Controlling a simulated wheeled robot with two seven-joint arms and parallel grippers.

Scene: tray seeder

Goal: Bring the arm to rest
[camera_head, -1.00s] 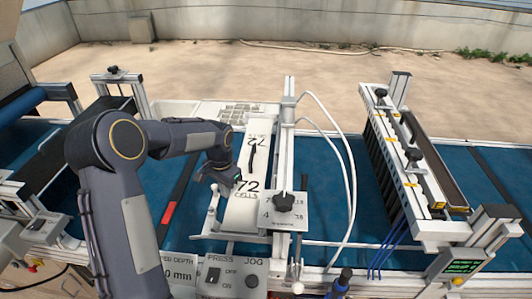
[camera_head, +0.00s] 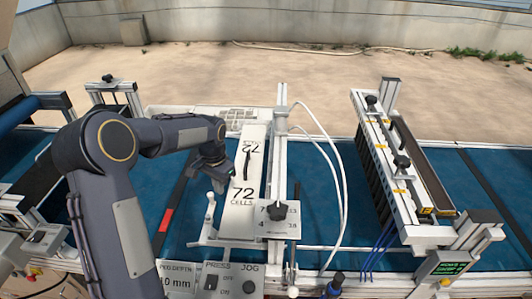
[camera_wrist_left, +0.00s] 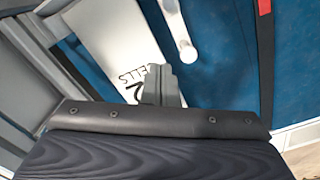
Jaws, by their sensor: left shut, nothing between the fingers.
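My left arm reaches in from the left in the head view. Its gripper (camera_head: 216,183) is shut and empty, above the blue belt at the left edge of the white 72-cells plate (camera_head: 240,205). In the left wrist view the shut fingers (camera_wrist_left: 161,84) overlap the plate's lettering, and the plate (camera_wrist_left: 120,40) runs up and left behind them. A white lever handle (camera_head: 209,212) stands just below the gripper; it also shows in the left wrist view (camera_wrist_left: 178,30). I cannot tell the exact height of the fingers. My right gripper is not in view.
The press panel (camera_head: 225,278) with switch and knob is at the front. A post with a black knob (camera_head: 277,210) and white hoses (camera_head: 340,190) stand right of the plate. A seeder bar (camera_head: 400,165) spans the belt at right. Blue belt (camera_head: 320,180) lies open between them.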

